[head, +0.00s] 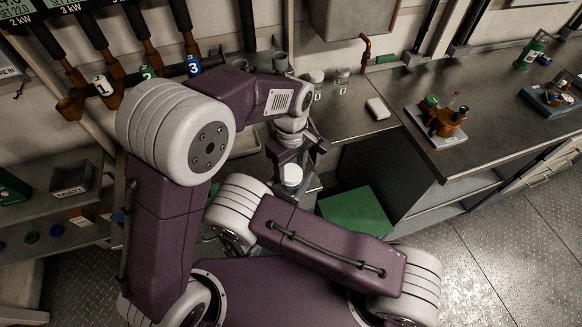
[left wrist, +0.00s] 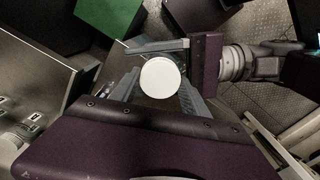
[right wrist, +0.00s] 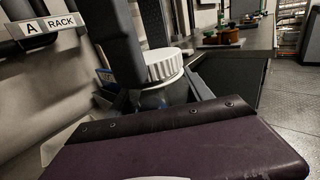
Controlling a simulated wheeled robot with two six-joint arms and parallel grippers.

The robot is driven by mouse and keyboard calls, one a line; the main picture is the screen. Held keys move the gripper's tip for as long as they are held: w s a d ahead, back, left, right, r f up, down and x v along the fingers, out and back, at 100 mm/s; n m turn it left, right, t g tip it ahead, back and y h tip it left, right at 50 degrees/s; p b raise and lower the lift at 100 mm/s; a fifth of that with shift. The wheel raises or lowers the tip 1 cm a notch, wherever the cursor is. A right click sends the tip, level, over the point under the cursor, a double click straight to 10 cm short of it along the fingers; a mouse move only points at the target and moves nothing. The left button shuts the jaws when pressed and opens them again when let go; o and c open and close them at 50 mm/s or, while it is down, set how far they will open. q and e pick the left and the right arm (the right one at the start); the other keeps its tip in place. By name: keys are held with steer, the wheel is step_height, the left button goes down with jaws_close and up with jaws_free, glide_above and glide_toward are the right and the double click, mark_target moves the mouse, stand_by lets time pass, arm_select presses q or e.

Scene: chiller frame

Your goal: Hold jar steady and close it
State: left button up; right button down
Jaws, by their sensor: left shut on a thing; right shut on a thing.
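A jar with a round white lid (head: 291,173) stands upright below my left gripper (head: 290,165). In the left wrist view the lid (left wrist: 160,77) is seen from above, between my left gripper's grey fingers, which are shut on it. In the right wrist view the ribbed lid (right wrist: 165,65) sits on top of the grey, see-through jar body (right wrist: 162,97). My right gripper (left wrist: 160,47) comes in from the side, shut on the jar body below the lid. Whether the lid is fully tightened cannot be told.
A metal counter (head: 480,110) runs along the back right, with a small brown apparatus (head: 440,118) and a white block (head: 377,108). A green box (head: 355,212) lies below, right of the jar.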

arm_select(q)
steer(key=m, duration=1)
steer(key=shift+m, duration=0.3)
steer(key=m, duration=0.6)
steer(key=shift+m, duration=0.4)
steer(key=m, duration=0.6)
steer(key=shift+m, duration=0.4)
steer(key=o, duration=1.5)
steer(key=shift+r, duration=2.25)
steer(key=shift+n, duration=0.3)
steer(key=shift+c, duration=0.2)
